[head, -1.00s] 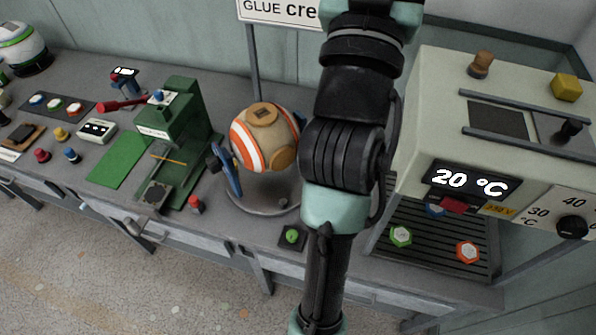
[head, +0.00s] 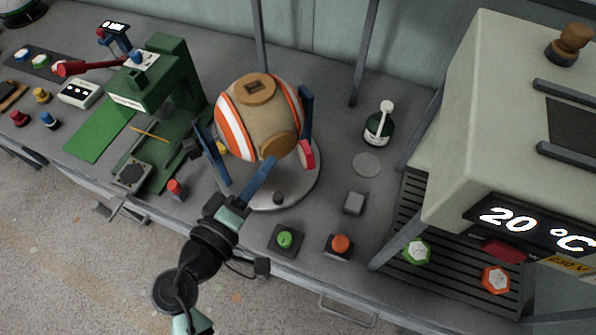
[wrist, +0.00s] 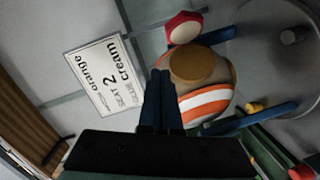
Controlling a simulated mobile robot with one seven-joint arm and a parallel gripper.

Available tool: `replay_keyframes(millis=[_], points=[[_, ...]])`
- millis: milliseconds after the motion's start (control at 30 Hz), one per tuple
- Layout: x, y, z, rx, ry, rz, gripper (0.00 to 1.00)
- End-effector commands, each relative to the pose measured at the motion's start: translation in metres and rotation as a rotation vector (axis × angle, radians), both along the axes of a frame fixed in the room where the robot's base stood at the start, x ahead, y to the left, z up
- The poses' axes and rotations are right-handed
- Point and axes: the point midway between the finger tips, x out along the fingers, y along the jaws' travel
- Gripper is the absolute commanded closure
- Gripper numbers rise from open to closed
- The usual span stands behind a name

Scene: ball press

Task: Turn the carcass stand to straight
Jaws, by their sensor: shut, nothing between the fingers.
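The carcass stand is a round grey turntable (head: 303,187) with two blue uprights, one at left (head: 212,158) and one at right (head: 306,108). Between them sits a tan ball carcass (head: 238,117) with orange and white stripes and brown round caps. A red knob (head: 307,154) is on the right upright. My gripper (head: 270,165) reaches in from the front, its fingers shut and empty, tips close to the ball's lower front cap. I cannot tell whether they touch. In the wrist view, the shut fingers (wrist: 160,80) point beside the ball (wrist: 215,78) and its cap.
A green press (head: 165,90) stands left of the stand. A green button (head: 285,239) and an orange button (head: 341,243) are at the bench's front. A cream oven (head: 465,130) stands at right. A dark green bottle (head: 378,124) stands behind, with some clear bench around it.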

Motion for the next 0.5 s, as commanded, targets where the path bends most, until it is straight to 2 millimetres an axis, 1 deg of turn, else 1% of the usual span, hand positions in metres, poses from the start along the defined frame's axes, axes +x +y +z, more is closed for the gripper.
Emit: replay_keyframes(millis=[33, 100, 200, 333, 433, 500], points=[[-0.023, 0.006, -0.034, -0.106, 0.035, 0.015, 1.0], [-0.047, 0.011, -0.056, -0.22, 0.049, 0.033, 1.0], [-0.071, 0.016, -0.073, -0.33, 0.05, 0.057, 1.0], [-0.084, 0.019, -0.08, -0.393, 0.046, 0.073, 1.0], [-0.08, 0.018, -0.079, -0.404, 0.043, 0.076, 1.0], [-0.072, 0.015, -0.078, -0.402, 0.041, 0.073, 1.0]])
